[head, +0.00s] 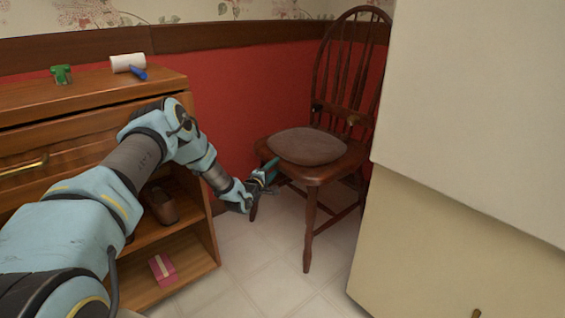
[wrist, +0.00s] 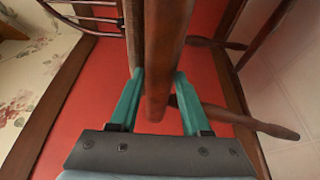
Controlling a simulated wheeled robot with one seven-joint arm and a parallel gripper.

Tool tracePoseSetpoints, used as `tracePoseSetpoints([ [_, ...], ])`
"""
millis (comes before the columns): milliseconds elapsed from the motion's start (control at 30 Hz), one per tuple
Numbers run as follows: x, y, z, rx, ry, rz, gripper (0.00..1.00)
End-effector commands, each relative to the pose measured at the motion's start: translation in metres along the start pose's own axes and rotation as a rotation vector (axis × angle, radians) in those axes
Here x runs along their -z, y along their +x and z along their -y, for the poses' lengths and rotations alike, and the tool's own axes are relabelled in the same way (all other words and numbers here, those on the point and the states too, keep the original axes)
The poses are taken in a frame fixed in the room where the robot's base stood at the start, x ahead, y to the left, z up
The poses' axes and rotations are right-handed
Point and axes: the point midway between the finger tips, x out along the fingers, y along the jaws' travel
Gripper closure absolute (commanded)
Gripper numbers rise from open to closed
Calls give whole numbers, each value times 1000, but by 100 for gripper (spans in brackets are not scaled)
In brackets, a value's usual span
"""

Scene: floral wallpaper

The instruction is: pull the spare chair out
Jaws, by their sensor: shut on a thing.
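The spare chair (head: 322,173) is dark brown wood with a spindle back and a grey-brown cushion (head: 305,146). It stands upright on the floor in the narrow space between a wooden cabinet and a cream unit. My gripper (head: 269,170) reaches the left edge of the seat. In the wrist view the teal fingers of my gripper (wrist: 158,85) are on either side of the wooden seat edge (wrist: 160,50) and shut on it. Chair legs and spindles show beyond. The cream unit hides part of the chair's right side in the head view.
The wooden cabinet (head: 100,90) on the left carries a white roll, a blue item and a green item. Its shelves hold a brown object and a pink box (head: 162,268). The cream unit (head: 450,210) blocks the right. Tiled floor (head: 270,270) in front is clear.

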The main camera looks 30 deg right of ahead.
Motion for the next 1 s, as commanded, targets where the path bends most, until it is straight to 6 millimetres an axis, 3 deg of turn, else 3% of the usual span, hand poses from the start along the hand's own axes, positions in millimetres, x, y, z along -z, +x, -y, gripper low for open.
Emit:
tracePoseSetpoints([
  [200, 24, -53, -1, 7, -3, -5, 100],
  [500, 46, -111, 0, 5, -3, -3, 100],
  [700, 55, -132, 1, 5, -2, -3, 100],
  [1000, 58, -141, 2, 4, -1, -1, 100],
])
